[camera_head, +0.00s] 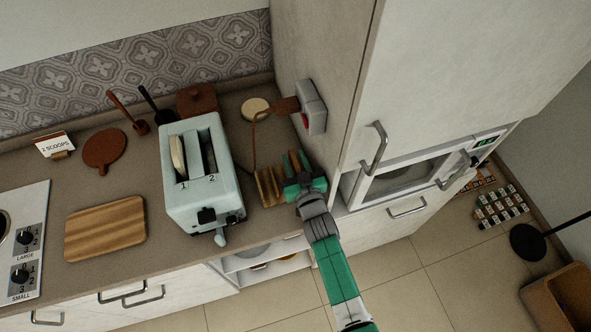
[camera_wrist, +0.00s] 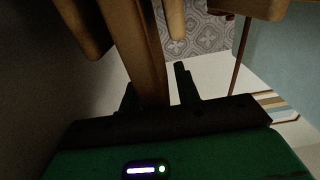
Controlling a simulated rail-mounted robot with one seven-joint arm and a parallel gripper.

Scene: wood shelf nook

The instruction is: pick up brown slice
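My gripper (camera_head: 303,180) is green and sits over the counter at the right end of a small brown slatted rack (camera_head: 268,187). Its two fingers are apart in the wrist view (camera_wrist: 156,80). A long brown upright piece (camera_wrist: 143,50) stands between them, close to the left finger, with a gap to the right finger. I cannot tell whether this is the brown slice or a slat of the rack. In the head view a brown piece (camera_head: 292,163) shows between the green fingers. A pale slice (camera_head: 178,155) stands in slot 1 of the toaster (camera_head: 205,190).
The tall cabinet (camera_head: 330,60) rises close to the right of my gripper. A red-buttoned grey box (camera_head: 311,107) sticks out from its side above the counter. A wooden board (camera_head: 105,228) lies at left. A round pale thing (camera_head: 255,109) is behind the rack.

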